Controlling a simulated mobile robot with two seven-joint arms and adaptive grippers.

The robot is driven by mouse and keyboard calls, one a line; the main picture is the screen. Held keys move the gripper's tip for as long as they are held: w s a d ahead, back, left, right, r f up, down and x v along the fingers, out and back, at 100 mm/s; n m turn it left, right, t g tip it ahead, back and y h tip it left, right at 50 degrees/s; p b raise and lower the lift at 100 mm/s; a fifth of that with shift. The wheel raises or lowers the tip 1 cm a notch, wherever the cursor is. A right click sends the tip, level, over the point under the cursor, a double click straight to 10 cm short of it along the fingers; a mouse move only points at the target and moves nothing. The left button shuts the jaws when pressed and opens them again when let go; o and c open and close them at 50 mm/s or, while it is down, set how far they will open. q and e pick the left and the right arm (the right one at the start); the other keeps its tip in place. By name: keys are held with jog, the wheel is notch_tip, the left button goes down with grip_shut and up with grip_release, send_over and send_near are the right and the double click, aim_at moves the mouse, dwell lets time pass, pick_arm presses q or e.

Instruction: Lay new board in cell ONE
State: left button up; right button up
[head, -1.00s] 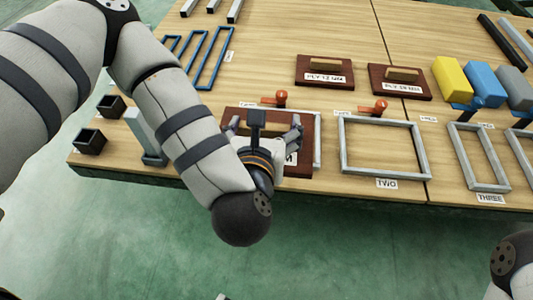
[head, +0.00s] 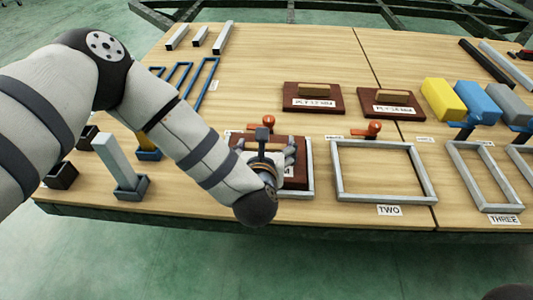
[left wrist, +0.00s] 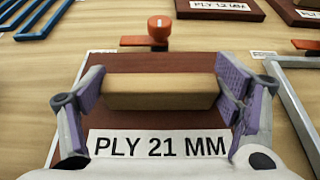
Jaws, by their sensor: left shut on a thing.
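A dark red board (head: 298,175), labelled PLY 21 MM in the left wrist view (left wrist: 160,143), lies level at the grey frame (head: 309,168) left of cell TWO. My left gripper (head: 264,146) is above it. In the left wrist view my left gripper (left wrist: 160,92) has its purple-padded fingers at both ends of the board's wooden handle (left wrist: 160,90), shut on it. My arm hides much of the board and frame, including any cell name. I cannot tell whether the board rests down or is slightly raised. My right gripper is out of view.
An orange clamp (head: 258,127) stands behind the board. Frame TWO (head: 337,170) is empty, with another orange clamp (head: 372,130) behind it. Two more ply boards (head: 314,98) (head: 393,104) lie farther back. A grey upright post (head: 118,162) stands in a holder at left.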

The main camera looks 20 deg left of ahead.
pick_arm(q)
jog(key=shift+f, duration=0.9)
jog(key=shift+r, duration=0.2)
jog(key=o, duration=1.4)
jog(key=shift+f, duration=0.15)
jog(key=shift+s+d+r, duration=0.1)
jog(key=shift+s+r, duration=0.2)
jog(key=p+v, duration=0.3)
jog(key=v, duration=0.8)
jog(key=shift+s+p, duration=0.25)
jog(key=shift+p, duration=0.1)
jog(key=shift+r, duration=0.15)
